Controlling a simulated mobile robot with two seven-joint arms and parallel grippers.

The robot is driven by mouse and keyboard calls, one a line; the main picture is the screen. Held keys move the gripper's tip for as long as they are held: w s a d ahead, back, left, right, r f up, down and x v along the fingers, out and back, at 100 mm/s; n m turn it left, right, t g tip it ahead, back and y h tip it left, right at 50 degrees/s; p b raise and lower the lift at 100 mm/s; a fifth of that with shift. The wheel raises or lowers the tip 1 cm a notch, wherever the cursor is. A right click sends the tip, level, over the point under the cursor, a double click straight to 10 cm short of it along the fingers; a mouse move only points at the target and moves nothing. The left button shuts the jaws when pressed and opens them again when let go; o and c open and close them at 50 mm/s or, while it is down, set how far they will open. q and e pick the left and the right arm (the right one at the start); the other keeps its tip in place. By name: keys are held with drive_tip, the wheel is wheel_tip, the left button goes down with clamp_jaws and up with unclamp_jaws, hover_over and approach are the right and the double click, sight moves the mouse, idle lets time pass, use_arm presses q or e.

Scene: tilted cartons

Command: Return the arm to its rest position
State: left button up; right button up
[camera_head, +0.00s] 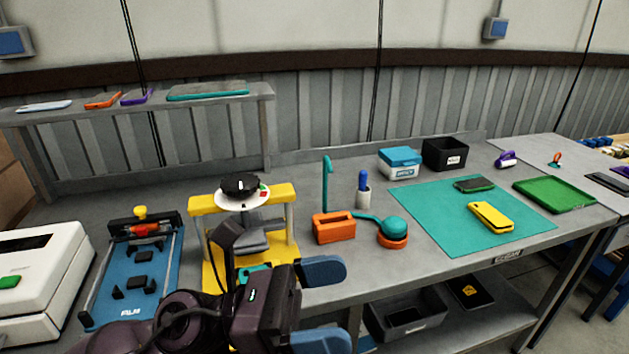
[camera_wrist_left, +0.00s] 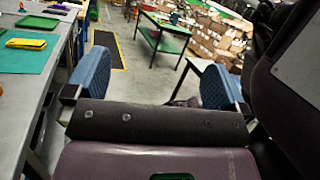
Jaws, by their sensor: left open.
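My left gripper (camera_head: 322,305) is open and empty in the head view, at the front edge of the grey workbench (camera_head: 330,278). Its two blue fingertips stand apart, one above the other in the picture. In the left wrist view the blue fingers of the left gripper (camera_wrist_left: 160,85) are wide apart, with only floor and distant furniture between them. The dark purple left arm (camera_head: 185,325) comes in from the lower left, in front of the yellow press (camera_head: 283,194) and the blue fixture board. My right gripper is not in view.
On the bench are a blue fixture board (camera_head: 176,262), an orange block (camera_head: 334,229), and a teal mat (camera_head: 445,236) with a yellow phone-like piece (camera_head: 490,217). A white machine (camera_head: 45,265) stands at the left. A grey bin (camera_head: 405,318) sits on the lower shelf.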

use_arm(q)
drive_tip(key=w+a+r+n+t+y, duration=0.15)
drive_tip(key=w+a+n+t, duration=0.25)
drive_tip(key=n+t, duration=0.6)
drive_tip(key=w+a+n+t+y, duration=0.3)
drive_tip(key=a+n+t, duration=0.2)
drive_tip(key=n+t, duration=0.45)
drive_tip(key=w+a+f+n+y, duration=0.3)
drive_tip(key=a+f+n+y, duration=0.75)
drive_tip(key=n+y, duration=0.65)
drive_tip(key=s+a+f+n+g+y, duration=0.2)
drive_tip(key=s+a+f+n+g, duration=0.6)
drive_tip(key=f+n, duration=0.35)
drive_tip(key=s+a+f+n+g+h, duration=0.15)
drive_tip(key=s+f+n+g, duration=0.5)
drive_tip(key=s, duration=0.65)
drive_tip(key=w+f+m+t, duration=0.2)
drive_tip(key=w+f+t, duration=0.5)
drive_tip(key=f, duration=0.5)
drive_tip(key=shift+w+m+h, duration=0.2)
drive_tip(key=shift+m+h, duration=0.1)
drive_tip(key=shift+m, duration=0.05)
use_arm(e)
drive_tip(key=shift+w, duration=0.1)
